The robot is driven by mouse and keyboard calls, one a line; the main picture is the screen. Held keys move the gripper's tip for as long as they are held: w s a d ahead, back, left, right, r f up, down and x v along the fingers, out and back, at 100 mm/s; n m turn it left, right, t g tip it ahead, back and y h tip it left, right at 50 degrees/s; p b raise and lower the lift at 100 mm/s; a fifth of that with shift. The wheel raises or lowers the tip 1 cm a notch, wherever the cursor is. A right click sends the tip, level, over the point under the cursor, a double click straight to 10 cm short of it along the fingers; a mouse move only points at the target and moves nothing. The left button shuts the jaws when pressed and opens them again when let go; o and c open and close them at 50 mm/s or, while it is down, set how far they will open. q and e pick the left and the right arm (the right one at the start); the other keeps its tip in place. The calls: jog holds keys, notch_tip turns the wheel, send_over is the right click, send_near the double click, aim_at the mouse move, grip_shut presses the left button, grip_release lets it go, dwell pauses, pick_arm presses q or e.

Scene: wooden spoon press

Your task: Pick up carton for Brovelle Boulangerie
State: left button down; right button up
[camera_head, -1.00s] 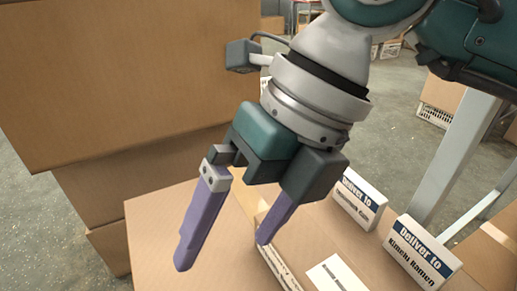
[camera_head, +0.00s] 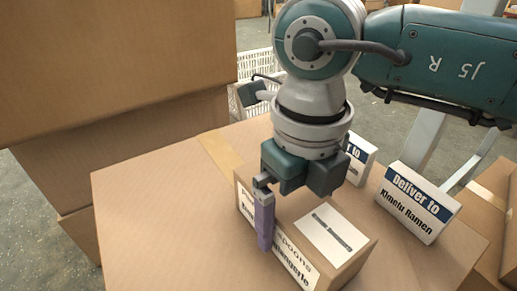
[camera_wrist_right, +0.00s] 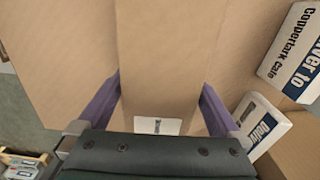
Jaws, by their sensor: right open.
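A brown carton (camera_head: 300,222) lies on a large cardboard surface (camera_head: 150,215). Its front side label reads partly "spoons" and "...ngerie", with the rest covered by a finger. A white label (camera_head: 331,233) is on its top. My right gripper (camera_head: 290,215) points down over the carton, open. One purple finger hangs in front of the labelled side; the other is hidden behind the carton. In the right wrist view the carton (camera_wrist_right: 165,50) lies between both purple fingers (camera_wrist_right: 161,88); I cannot tell whether they touch it. My left gripper is not in view.
Another sign (camera_head: 360,157) is partly hidden behind my gripper. Large stacked boxes (camera_head: 120,70) rise at the left. The cardboard surface left of the carton is clear.

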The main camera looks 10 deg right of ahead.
jog(key=shift+f, duration=0.2)
jog(key=shift+c, duration=0.2)
jog(key=c, duration=1.4)
